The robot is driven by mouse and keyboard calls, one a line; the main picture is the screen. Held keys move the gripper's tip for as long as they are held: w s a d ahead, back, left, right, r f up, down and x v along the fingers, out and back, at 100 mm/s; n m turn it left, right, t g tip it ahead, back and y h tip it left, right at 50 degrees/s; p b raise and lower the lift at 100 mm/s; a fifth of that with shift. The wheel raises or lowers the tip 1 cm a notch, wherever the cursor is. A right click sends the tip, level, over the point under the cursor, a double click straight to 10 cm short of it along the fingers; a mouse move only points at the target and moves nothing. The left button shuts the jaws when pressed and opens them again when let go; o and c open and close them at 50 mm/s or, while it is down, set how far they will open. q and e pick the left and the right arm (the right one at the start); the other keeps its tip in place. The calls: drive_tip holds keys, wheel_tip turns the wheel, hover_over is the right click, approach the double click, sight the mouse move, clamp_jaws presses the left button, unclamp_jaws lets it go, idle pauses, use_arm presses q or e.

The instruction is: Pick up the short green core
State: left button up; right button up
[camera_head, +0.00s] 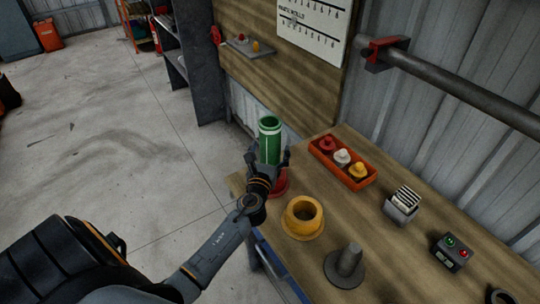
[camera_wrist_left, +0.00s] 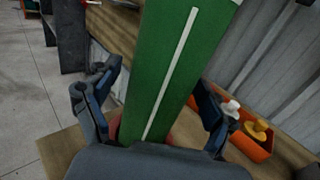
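My left gripper (camera_head: 268,158) has one finger on each side of the core. In the left wrist view the core (camera_wrist_left: 170,75) stands between the spread fingers, with a narrow gap at each side. The gripper looks open around it. My right gripper is not in view.
On the workbench (camera_head: 385,258) are a yellow flanged ring (camera_head: 303,232), a grey peg on a round base (camera_head: 346,279), an orange tray (camera_head: 323,155) with small knobbed pieces, a card holder (camera_head: 401,211) and a button box (camera_head: 451,255). A metal bar (camera_head: 470,95) crosses above, right.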

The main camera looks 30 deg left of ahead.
use_arm(q)
drive_tip(key=c, duration=1.3)
